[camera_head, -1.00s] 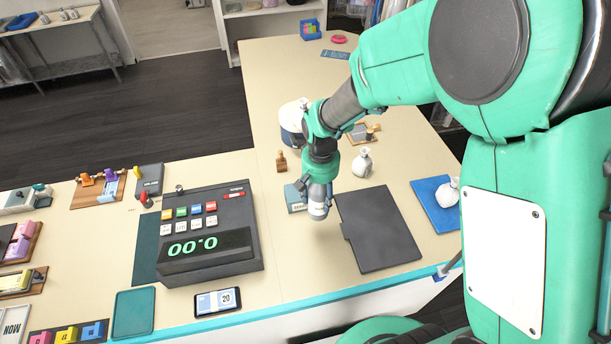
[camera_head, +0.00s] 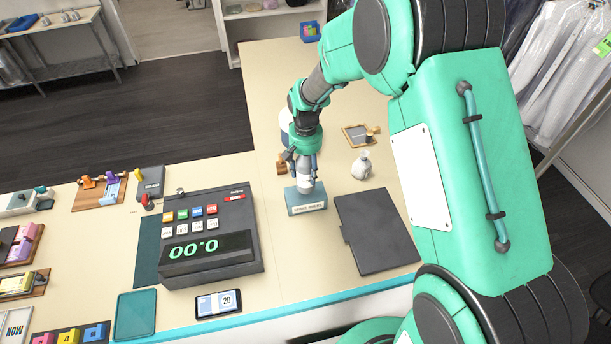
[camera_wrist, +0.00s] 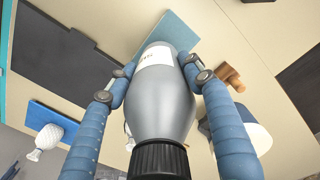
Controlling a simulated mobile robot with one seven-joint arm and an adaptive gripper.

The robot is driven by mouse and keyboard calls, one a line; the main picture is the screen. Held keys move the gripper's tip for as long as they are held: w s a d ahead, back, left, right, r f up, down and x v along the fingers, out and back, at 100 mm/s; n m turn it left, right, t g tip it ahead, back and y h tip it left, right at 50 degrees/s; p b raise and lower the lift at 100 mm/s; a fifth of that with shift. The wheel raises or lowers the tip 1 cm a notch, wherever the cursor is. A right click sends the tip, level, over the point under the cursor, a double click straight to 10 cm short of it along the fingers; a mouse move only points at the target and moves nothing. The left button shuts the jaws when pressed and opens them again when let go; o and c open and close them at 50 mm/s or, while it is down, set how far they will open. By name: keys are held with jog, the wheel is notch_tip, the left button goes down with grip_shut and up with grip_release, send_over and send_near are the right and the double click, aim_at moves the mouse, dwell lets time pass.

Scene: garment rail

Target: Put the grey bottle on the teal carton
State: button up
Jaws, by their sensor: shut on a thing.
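The grey bottle (camera_head: 306,185) is upright in my gripper (camera_head: 304,166) in the head view. In the wrist view the bottle (camera_wrist: 160,100) shows its black cap towards me and a white label near its far end. The blue fingers of my gripper (camera_wrist: 158,72) are shut on its two sides. The teal carton (camera_head: 307,209) lies on the counter directly below the bottle, with its lettered front side showing. In the wrist view the carton (camera_wrist: 177,29) shows just beyond the bottle's base. I cannot tell whether the base touches the carton's top.
A dark flat folder (camera_head: 375,230) lies right of the carton, and a cash register (camera_head: 210,240) stands to its left. A wooden stamp (camera_head: 282,165) is close behind left. A small white vase (camera_head: 361,166) stands behind right.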

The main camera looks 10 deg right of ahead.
aim_at(305, 161)
jog(key=shift+w, duration=0.25)
jog(key=shift+f, duration=1.7)
jog(key=shift+f, duration=0.15)
jog(key=o, duration=1.8)
jog(key=shift+s, duration=0.1)
jog(key=shift+r, duration=3.9)
jog(key=shift+a, duration=0.1)
